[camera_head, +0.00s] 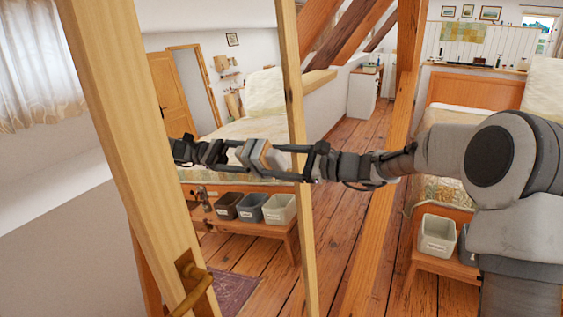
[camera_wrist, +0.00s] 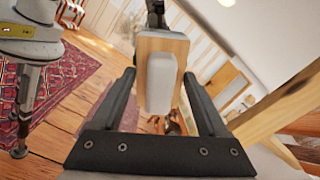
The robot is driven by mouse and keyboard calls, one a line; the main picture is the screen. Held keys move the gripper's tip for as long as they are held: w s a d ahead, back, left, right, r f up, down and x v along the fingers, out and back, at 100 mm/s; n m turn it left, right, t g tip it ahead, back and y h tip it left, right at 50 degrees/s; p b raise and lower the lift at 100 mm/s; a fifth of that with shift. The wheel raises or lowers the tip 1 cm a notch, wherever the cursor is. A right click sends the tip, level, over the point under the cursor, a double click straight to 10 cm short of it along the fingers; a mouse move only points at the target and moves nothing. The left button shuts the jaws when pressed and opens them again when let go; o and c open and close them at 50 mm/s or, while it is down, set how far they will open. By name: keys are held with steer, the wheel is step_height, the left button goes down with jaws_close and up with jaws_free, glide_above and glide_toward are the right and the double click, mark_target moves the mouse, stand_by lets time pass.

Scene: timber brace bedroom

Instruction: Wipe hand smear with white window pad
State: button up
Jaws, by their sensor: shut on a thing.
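The white window pad (camera_head: 260,155) shows a wooden plate with a white block; in the wrist view the pad (camera_wrist: 159,82) sits between the fingers. My gripper (camera_head: 277,156) is shut on it; the fingers also show in the wrist view (camera_wrist: 162,88). A wood-framed glass pane (camera_head: 225,235) stands at the left and mirrors my arm and the room. The pad is close to its own reflection; I cannot tell if it touches the glass. A brown blotchy patch (camera_wrist: 168,123) shows below the pad in the wrist view; I cannot tell if it is the hand smear.
The frame's left post (camera_head: 105,90) carries a brass handle (camera_head: 192,285); its right post (camera_head: 295,115) stands behind my gripper. A timber post (camera_head: 375,215) stands farther right. A bed (camera_head: 480,110) and a bench with a bin (camera_head: 438,236) are at the right.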

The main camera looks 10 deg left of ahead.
steer(key=shift+s+a+b, duration=0.3)
steer(key=shift+s+b, duration=0.2)
steer(key=shift+s, duration=0.4)
steer(key=shift+s+a+b, duration=0.3)
steer(key=shift+s+b, duration=0.15)
steer(key=shift+s, duration=0.45)
steer(key=shift+s+a+f+b, duration=0.1)
steer(key=shift+s+a+b, duration=0.3)
steer(key=shift+s, duration=0.45)
steer(key=shift+s+a+r+b, duration=0.1)
steer(key=shift+s+a+b, duration=0.15)
steer(key=shift+s+b, duration=0.4)
steer(key=shift+s+a+f+b, duration=0.1)
steer(key=shift+s+a+b, duration=0.2)
steer(key=shift+s, duration=0.7)
steer(key=shift+s+a, duration=0.25)
steer(key=shift+s, duration=0.5)
steer(key=shift+d, duration=0.1)
steer(key=shift+v, duration=3)
steer(key=shift+d, duration=0.1)
steer(key=p+v, duration=0.1)
steer(key=v, duration=0.1)
steer(key=shift+s+d, duration=0.15)
steer(key=shift+d, duration=0.2)
